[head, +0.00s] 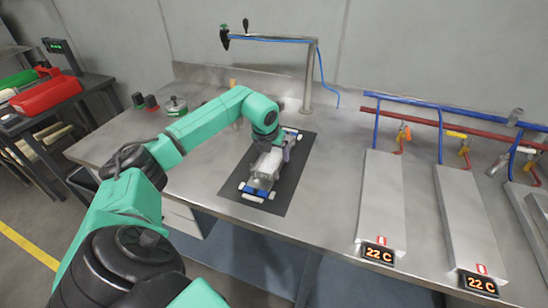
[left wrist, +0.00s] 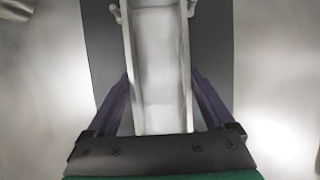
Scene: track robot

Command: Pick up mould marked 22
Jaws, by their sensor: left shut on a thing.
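A long silver-grey mould (head: 265,168) with blue and white end parts lies on a dark mat (head: 297,185) on the steel bench. My left gripper (head: 284,150) reaches down over its far half and is shut on it. In the left wrist view, the purple fingers of my left gripper (left wrist: 160,85) stand on both sides of the pale, channel-shaped mould (left wrist: 160,60). I can read no number on the mould. Whether it is lifted off the mat cannot be told. My right gripper is not in view.
Two grey plates with orange 22 C displays (head: 378,254) (head: 481,284) stand on the right of the bench. Blue and red pipes (head: 440,115) run behind them. A metal post with a blue hose (head: 310,75) rises at the back. A red bin (head: 45,93) is far left.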

